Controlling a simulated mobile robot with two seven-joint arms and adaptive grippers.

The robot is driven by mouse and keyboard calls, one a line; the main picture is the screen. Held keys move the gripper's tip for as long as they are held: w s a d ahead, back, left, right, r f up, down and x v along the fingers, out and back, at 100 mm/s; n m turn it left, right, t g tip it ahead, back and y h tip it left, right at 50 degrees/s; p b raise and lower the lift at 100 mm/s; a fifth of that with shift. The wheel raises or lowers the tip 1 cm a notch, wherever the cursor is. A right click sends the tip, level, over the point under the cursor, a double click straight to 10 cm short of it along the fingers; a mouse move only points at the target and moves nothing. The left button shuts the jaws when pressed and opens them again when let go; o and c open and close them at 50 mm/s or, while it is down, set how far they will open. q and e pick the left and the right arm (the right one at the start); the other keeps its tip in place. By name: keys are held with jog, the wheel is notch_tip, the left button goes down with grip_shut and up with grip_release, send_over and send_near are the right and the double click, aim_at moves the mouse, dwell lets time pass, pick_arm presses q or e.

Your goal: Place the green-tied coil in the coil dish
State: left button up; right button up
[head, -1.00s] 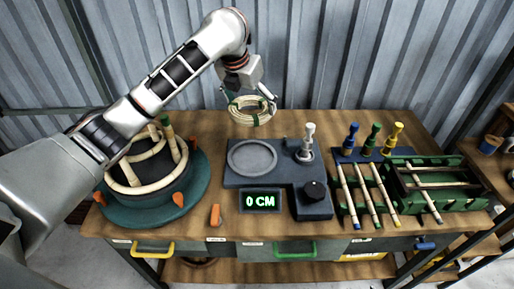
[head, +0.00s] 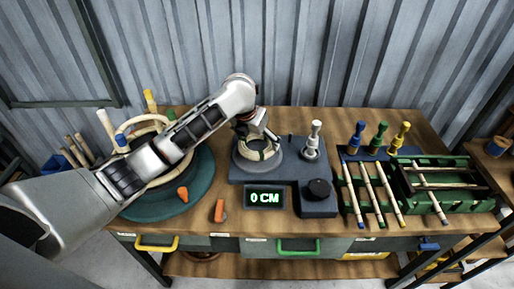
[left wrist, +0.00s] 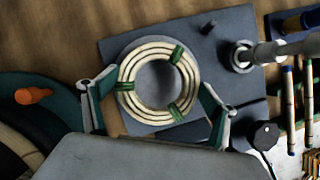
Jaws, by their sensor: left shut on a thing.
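The green-tied coil (head: 258,154) is a pale rattan ring with several green ties. In the left wrist view the coil (left wrist: 131,68) lies flat to the camera, with the grey coil dish directly behind it. My left gripper (left wrist: 155,100) is shut on the coil, one finger at each side. In the head view the coil is over the coil dish (head: 240,163), low and close to it. I cannot tell whether it touches the dish floor. My left wrist hides part of the coil and dish from above. My right gripper is not in view.
The dish's dark base has a display (head: 265,198) reading 0 CM, a black knob (head: 319,188) and a pale upright peg (head: 314,138). A round green bending form (head: 190,195) stands left. A green rack (head: 450,180) with rods stands right. An orange piece (head: 219,211) lies in front.

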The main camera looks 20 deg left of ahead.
pick_arm(q)
notch_tip(320, 180, down, 4)
jog(key=shift+r, duration=0.1)
jog(key=o, duration=1)
jog(key=shift+s+r, duration=0.1)
jog(key=shift+r, duration=0.2)
jog(key=v, duration=1.1)
jog(key=shift+a+r, duration=0.1)
jog(key=shift+r, duration=0.05)
